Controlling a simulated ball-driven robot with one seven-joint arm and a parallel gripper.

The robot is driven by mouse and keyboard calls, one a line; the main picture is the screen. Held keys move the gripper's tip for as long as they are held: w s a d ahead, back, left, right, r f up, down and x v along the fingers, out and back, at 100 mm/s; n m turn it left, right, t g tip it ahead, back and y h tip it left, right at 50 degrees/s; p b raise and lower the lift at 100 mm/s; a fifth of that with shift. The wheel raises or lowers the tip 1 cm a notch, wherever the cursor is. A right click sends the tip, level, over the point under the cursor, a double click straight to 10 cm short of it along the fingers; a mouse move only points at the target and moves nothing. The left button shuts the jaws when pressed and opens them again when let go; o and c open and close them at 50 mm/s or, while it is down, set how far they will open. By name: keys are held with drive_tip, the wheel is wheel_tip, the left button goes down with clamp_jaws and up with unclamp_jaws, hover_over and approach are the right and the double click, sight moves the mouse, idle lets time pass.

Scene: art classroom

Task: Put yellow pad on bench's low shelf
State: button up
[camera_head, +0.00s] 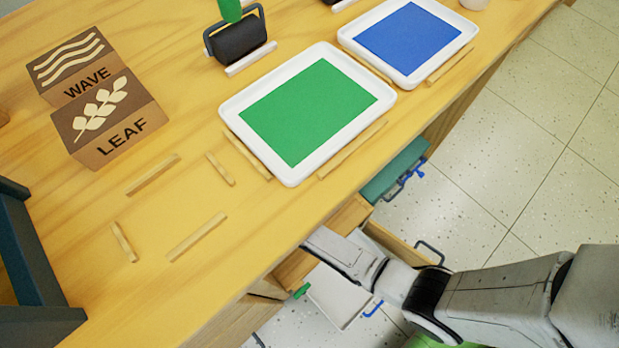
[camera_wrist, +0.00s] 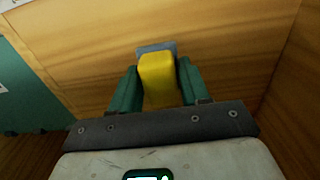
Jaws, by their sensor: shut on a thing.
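In the wrist view, the yellow pad (camera_wrist: 158,82) with a grey far end is between the two green fingers of my gripper (camera_wrist: 158,92), which is shut on it. A wooden surface lies behind the pad; I cannot tell whether it is the low shelf or another panel, or whether the pad touches it. In the head view, the wooden bench (camera_head: 85,200) fills the left and middle. My arm reaches to the bench's right side, below its top. The pad is not visible there, and the low shelf is mostly hidden under the top.
A teal box (camera_head: 396,172) with blue clips sits at the bench's side; a teal thing (camera_wrist: 28,90) is left in the wrist view. On top are a green-ink tray (camera_head: 290,176), a blue-ink tray (camera_head: 353,48), stamp blocks (camera_head: 118,118) and wooden strips. The tiled floor (camera_head: 520,130) at right is open.

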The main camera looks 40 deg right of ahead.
drive_tip(key=shift+s+f, duration=0.1)
drive_tip(key=shift+f, duration=1.05)
drive_tip(key=shift+f+b, duration=0.1)
drive_tip(key=shift+b, duration=0.25)
drive_tip(key=shift+f, duration=0.15)
drive_tip(key=o, duration=1)
drive_tip(key=shift+o, duration=0.2)
wheel_tip(320, 180, up, 12)
drive_tip(key=p, duration=0.6)
drive_tip(key=shift+r, duration=0.25)
